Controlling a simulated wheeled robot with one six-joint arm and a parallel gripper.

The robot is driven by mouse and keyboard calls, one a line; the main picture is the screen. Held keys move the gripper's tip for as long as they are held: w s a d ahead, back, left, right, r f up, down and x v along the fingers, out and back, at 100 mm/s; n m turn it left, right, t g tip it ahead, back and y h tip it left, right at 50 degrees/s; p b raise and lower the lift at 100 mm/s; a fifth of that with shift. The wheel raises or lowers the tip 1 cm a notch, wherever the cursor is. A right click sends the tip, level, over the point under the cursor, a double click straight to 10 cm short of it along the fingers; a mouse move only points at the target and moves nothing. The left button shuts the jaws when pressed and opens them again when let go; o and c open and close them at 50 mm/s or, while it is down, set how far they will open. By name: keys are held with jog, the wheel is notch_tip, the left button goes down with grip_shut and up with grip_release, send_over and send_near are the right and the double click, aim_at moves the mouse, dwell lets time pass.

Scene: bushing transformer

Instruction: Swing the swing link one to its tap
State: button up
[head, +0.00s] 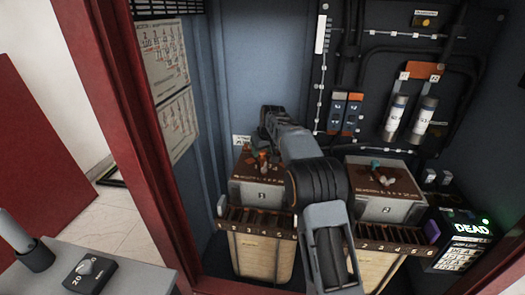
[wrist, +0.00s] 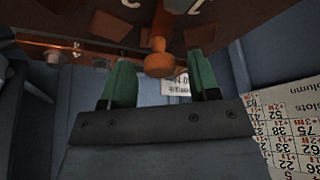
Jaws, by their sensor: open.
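An orange knob-topped link (wrist: 160,62) stands out from the brown top plate in the wrist view. My gripper (wrist: 159,68) has two green fingers, open, one on each side of the knob, with gaps visible between them and the knob. In the head view, orange posts (head: 262,156) show on the brown top of the left grey box (head: 258,193). My arm crosses in front of this box's right side, and the fingertips cannot be made out there. I cannot tell which number the link bears.
A second grey box (head: 385,207) with a teal and a white piece on top stands at the right. Slotted wooden bins (head: 262,252) stand in front. A lit "DEAD" meter (head: 467,228) is at far right. The red cabinet frame (head: 150,150) bounds the left.

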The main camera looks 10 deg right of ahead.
jog(key=shift+c, duration=0.4)
grip_shut()
